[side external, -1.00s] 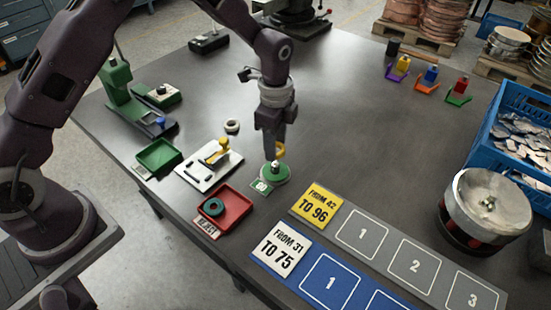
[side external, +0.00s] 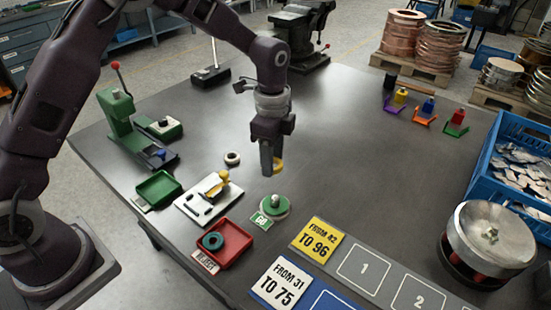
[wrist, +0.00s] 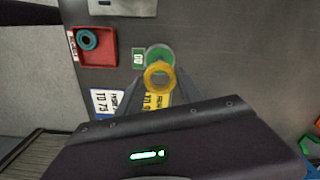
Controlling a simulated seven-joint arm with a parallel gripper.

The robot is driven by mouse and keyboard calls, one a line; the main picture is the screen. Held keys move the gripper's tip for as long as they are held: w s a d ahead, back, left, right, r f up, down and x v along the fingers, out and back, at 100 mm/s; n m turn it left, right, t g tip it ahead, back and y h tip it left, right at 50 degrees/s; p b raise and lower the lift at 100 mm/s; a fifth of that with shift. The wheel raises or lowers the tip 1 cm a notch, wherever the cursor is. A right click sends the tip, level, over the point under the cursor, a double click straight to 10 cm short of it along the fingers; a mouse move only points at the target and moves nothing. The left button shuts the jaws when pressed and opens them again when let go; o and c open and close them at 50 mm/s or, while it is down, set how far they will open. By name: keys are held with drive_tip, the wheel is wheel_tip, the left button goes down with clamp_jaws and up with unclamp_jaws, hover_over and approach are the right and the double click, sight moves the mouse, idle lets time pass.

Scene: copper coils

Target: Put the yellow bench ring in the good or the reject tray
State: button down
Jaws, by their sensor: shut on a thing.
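My gripper (side external: 272,166) is shut on the yellow ring (side external: 279,165) and holds it above the bench. In the wrist view the yellow ring (wrist: 148,80) hangs between the fingertips, its hole visible, partly overlapping the green round gauge (wrist: 160,52) below. The gauge (side external: 274,208) has a small knob and stands apart from the ring, beside a green "GO" label (side external: 262,221). The red tray (side external: 238,241), with a REJECT label in front, holds a teal ring (side external: 212,241). The green tray (side external: 158,188), at the left, looks empty; its label is unreadable.
A white board with a yellow-topped tool (side external: 208,198) lies between the trays. A pale ring (side external: 232,159) lies behind it. A green press (side external: 120,118) stands at the left. Number mats (side external: 318,246) and a metal drum (side external: 488,243) are at front right. The bench middle is clear.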

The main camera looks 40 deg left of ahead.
drive_tip(key=s+a+f+n, duration=0.1)
drive_tip(key=a, duration=0.3)
drive_tip(key=s+a+f+n, duration=0.1)
drive_tip(key=a+n, duration=0.1)
drive_tip(key=a, duration=0.3)
drive_tip(key=s+a+f+n, duration=0.1)
drive_tip(key=a+n, duration=0.1)
drive_tip(key=a, duration=0.3)
drive_tip(key=shift+s, duration=0.1)
drive_tip(key=s+a+f+n, duration=0.1)
drive_tip(key=s+a+n, duration=0.1)
drive_tip(key=s+a, duration=0.1)
drive_tip(key=s+a+f+n, duration=0.1)
drive_tip(key=s+a+n, duration=0.1)
drive_tip(key=s+a, duration=0.2)
drive_tip(key=s+a+f+n, duration=0.2)
drive_tip(key=s+a, duration=0.2)
drive_tip(key=a, duration=0.1)
drive_tip(key=shift+a+n, duration=0.4)
drive_tip(key=shift+f, duration=1.7)
drive_tip(key=shift+w+f, duration=0.1)
drive_tip(key=shift+f, duration=0.3)
drive_tip(key=c, duration=0.7)
unclamp_jaws()
